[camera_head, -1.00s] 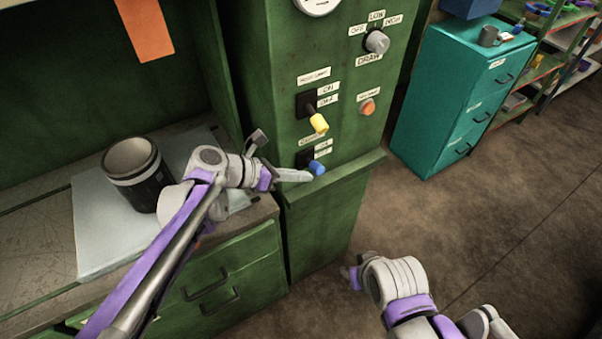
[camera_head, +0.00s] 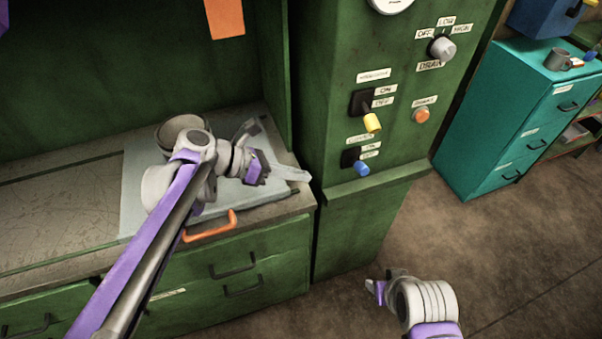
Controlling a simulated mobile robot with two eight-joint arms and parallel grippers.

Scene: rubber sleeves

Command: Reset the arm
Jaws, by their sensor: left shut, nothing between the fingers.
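My left arm comes in from the lower left. Its gripper (camera_head: 292,173) is shut and empty, above the front right corner of the workbench and to the left of the green control cabinet (camera_head: 345,225). It is apart from the blue-tipped switch (camera_head: 362,168) and the yellow-tipped switch (camera_head: 372,122) on the panel. My right gripper (camera_head: 373,288) is low in front of the cabinet, small and partly turned away; its fingers are too unclear to judge.
A cylindrical container (camera_head: 182,130) stands on a pale sheet (camera_head: 135,190) on the bench, partly hidden by my left arm. An orange handle (camera_head: 210,228) shows at the bench's front edge. A teal drawer cabinet (camera_head: 500,110) stands at right. The floor (camera_head: 530,260) between is clear.

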